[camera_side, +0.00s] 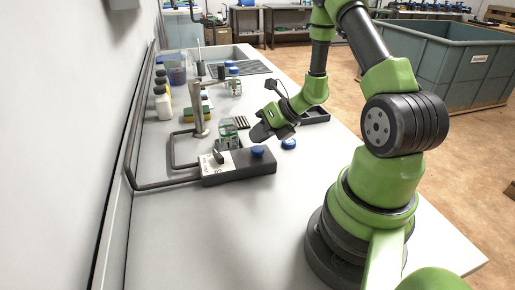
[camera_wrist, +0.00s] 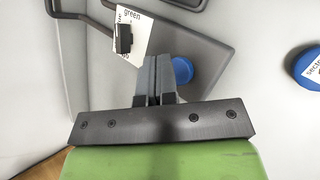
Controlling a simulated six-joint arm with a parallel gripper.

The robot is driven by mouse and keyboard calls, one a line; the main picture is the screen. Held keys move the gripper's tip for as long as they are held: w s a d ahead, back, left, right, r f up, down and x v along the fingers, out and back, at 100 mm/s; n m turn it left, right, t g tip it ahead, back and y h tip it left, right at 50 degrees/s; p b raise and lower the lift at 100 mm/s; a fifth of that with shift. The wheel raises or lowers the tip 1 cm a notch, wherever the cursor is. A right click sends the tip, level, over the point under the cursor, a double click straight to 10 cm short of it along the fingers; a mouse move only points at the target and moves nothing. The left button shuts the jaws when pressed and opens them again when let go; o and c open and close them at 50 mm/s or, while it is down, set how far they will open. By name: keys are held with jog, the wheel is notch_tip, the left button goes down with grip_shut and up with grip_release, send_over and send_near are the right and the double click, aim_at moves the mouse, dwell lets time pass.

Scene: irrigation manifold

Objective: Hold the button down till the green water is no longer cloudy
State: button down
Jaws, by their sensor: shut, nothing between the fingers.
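A grey control box (camera_side: 238,167) lies on the bench with a round blue button (camera_side: 257,151) at its right end. A black switch (camera_side: 218,156) and a white label sit at its left end; in the wrist view the label (camera_wrist: 130,22) reads "green". The button shows in the wrist view (camera_wrist: 182,70), just right of my fingertips. My gripper (camera_side: 257,136) is shut and empty, close above the box and apart from the button as far as I can tell. A small clear jar with green (camera_side: 229,135) stands behind the box; its cloudiness is too small to judge.
A labelled blue cap (camera_side: 289,143) lies on the bench right of the box, and it shows in the wrist view (camera_wrist: 309,67). A metal post (camera_side: 198,110) and dark pipes (camera_side: 150,184) stand left. Another blue-topped jar (camera_side: 234,82) stands farther back. The front bench is clear.

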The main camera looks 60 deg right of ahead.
aim_at(259, 147)
jog(key=shift+f, duration=0.3)
jog(key=shift+f, duration=0.55)
dwell(1.7)
jog(key=shift+r, duration=0.15)
dwell(1.0)
jog(key=shift+r, duration=0.85)
jog(key=shift+r, duration=0.1)
jog(key=shift+r, duration=2.4)
